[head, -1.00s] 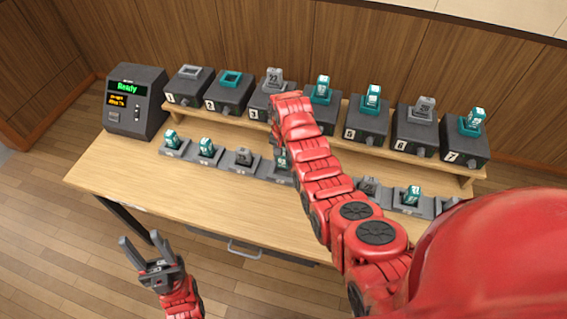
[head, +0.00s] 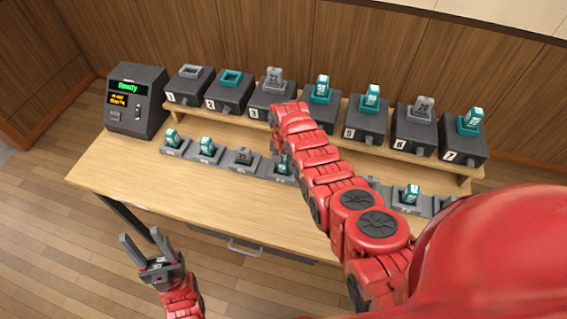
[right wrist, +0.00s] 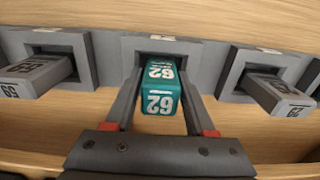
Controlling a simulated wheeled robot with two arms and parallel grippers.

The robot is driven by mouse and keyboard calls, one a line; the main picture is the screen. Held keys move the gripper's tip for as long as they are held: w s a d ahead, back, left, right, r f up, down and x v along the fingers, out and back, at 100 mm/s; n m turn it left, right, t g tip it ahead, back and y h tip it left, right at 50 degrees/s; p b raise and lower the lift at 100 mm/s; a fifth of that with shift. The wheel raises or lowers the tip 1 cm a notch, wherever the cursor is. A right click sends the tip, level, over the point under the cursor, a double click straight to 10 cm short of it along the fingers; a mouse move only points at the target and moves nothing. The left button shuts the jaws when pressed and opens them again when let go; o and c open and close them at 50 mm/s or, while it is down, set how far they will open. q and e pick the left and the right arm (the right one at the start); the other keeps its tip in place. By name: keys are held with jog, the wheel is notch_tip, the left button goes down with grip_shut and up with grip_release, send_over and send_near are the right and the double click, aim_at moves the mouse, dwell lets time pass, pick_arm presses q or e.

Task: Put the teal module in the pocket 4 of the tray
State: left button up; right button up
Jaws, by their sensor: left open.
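A teal module (right wrist: 160,90) marked 62 stands in a grey pocket (right wrist: 127,55) in the right wrist view, between my right gripper's two fingers (right wrist: 160,100). I cannot tell whether the fingers press on it. In the head view a teal module (head: 283,164) beside my right arm seems to be the same one; the right fingers are hidden there. The front row of grey pockets (head: 258,170) lies on the table; its small labels are unreadable. My left gripper (head: 148,248) is open and empty before the table's front edge.
Behind is a raised shelf (head: 232,121) with numbered dark boxes, several holding teal or grey modules. Box 2 (head: 228,95) shows a teal rim and no module. Grey modules (right wrist: 38,75) (right wrist: 278,95) flank the teal one. A "Ready" screen unit (head: 135,100) stands left. The front-left tabletop (head: 150,180) is clear.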

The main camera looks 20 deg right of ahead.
jog(key=shift+o, duration=1)
jog(key=shift+r, duration=0.85)
notch_tip(320, 180, up, 8)
jog(key=shift+f+b, duration=0.25)
jog(key=shift+b, duration=0.85)
notch_tip(320, 180, up, 2)
jog(key=shift+r+p, duration=0.1)
jog(key=shift+p, duration=0.65)
jog(key=shift+r, duration=0.55)
